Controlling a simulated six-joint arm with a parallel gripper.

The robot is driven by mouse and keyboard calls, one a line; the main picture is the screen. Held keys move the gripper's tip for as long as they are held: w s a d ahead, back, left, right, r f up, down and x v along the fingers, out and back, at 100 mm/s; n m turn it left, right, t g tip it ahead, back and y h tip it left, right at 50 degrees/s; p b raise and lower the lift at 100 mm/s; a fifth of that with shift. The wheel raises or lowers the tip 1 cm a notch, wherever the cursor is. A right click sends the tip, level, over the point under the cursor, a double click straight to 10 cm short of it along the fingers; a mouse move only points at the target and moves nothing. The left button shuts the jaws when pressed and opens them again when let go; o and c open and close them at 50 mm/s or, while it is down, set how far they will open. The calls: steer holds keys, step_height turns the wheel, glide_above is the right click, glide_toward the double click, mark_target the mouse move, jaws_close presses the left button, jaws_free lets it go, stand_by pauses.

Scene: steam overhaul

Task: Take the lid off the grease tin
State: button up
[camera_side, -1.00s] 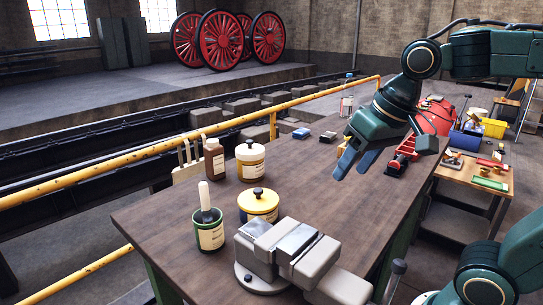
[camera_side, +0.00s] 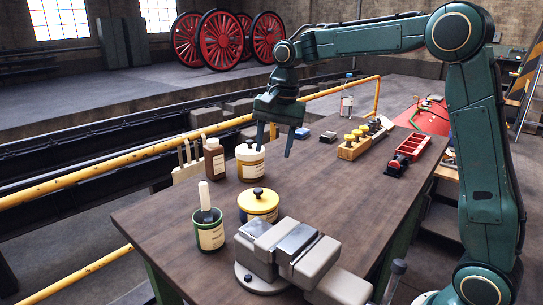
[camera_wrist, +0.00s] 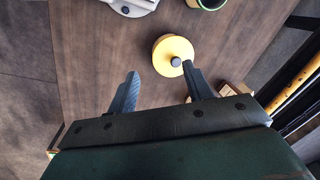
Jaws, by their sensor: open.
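The labels are too small to read. My gripper (camera_side: 274,152) is open and empty, fingers down, above the bench beside the white jar. In the wrist view my gripper (camera_wrist: 160,70) has the yellow lid just ahead of its right fingertip, apart from it as far as I can tell.
A green can with a brush (camera_side: 209,232), a brown bottle (camera_side: 214,158) and a grey vise (camera_side: 285,250) stand around the yellow tin. A wooden rack (camera_side: 352,149) and a red tray (camera_side: 411,146) lie to the right. The middle of the bench is clear.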

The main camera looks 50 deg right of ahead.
mark_target(258, 190)
steer(key=w+d+f+m, duration=0.1)
steer(key=w+f, duration=0.1)
steer(key=w+d+f+m+g, duration=0.1)
steer(key=w+f, duration=0.2)
steer(key=w+d+f+m, duration=0.1)
steer(key=w+f+m, duration=0.1)
steer(key=w+f, duration=0.1)
steer(key=shift+w+d+f+g, duration=0.1)
steer(key=shift+d+f+g, duration=0.1)
steer(key=shift+d+g, duration=0.15)
steer(key=shift+a+f, duration=0.1)
steer(key=shift+f, duration=0.55)
steer(key=shift+a+f, duration=0.2)
steer(key=shift+f, duration=1.35)
steer(key=shift+a+f, duration=0.2)
steer(key=shift+f, duration=1.35)
steer(key=c, duration=1.1)
